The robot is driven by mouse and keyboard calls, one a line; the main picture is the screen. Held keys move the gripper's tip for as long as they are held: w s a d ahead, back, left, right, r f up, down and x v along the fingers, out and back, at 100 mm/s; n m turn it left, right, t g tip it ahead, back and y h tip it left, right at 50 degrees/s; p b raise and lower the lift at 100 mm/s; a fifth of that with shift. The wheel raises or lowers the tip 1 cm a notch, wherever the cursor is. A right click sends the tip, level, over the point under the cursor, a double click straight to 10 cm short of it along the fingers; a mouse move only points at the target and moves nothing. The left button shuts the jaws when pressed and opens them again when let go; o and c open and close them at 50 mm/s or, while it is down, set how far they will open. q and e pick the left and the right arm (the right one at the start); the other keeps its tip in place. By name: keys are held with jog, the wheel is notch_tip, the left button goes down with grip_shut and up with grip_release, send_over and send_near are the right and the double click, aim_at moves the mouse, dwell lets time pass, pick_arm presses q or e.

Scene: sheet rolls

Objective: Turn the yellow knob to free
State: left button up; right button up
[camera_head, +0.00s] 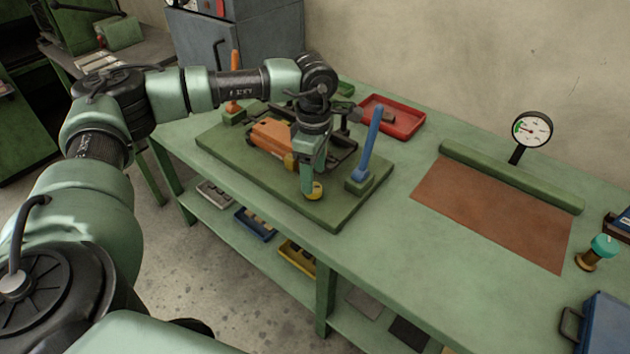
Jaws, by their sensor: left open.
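The yellow knob (316,191) sits at the front edge of a green base plate (337,214) on the workbench. My left gripper (308,182) points down from above, with its fingertips right at the knob. It is open, and one finger hides part of the knob. I cannot tell whether the fingers touch the knob. An orange block (271,134) lies on the plate behind and left of the gripper. A second yellow, round part (290,162) shows beside the gripper. Any marking for free is too small to see. My right gripper is out of view.
A blue lever (369,145) stands upright on the plate, right of my gripper. An orange lever (234,82) stands at its back left. A red tray (393,117) lies behind. A brown mat (490,212) and a dial gauge (532,129) are to the right.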

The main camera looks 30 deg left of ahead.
pick_arm(q)
jog(key=shift+f, duration=1.9)
grip_shut()
